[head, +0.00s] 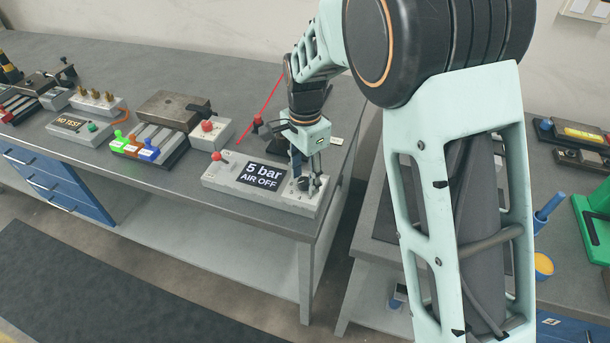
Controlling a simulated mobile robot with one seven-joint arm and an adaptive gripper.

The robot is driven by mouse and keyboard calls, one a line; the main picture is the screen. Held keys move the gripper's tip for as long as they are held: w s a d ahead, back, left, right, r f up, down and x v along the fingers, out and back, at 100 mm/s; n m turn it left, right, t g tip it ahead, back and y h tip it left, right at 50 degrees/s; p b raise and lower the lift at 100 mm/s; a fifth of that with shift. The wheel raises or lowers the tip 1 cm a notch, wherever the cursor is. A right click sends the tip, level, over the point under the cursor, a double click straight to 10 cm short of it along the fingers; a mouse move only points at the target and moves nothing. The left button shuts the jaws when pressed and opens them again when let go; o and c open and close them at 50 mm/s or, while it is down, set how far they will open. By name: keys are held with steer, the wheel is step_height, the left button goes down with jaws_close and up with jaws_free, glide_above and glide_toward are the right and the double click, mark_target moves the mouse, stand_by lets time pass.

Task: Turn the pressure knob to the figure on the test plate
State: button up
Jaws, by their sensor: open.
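The test plate is a grey panel (229,185) near the bench's right end. Its dark display (262,177) reads "5 bar" and "AIR OFF". A red knob or button (216,156) stands at the panel's left back corner. The dark round pressure knob (304,185) is at the panel's right end. My gripper (306,182) points down over that knob, its fingers open on either side of it. I cannot tell whether the fingers touch the knob. The knob's scale and pointer are too small and partly hidden to read.
Left of the panel are a block with green, orange and blue levers (134,145), a red-button box (208,130) and a "NO TEST" box (75,125). A red line runs behind my gripper. A second bench (372,225) stands right, partly hidden by my arm.

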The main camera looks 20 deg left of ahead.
mark_target(305, 180)
step_height(305, 180, up, 12)
stand_by(0.4)
stand_by(0.3)
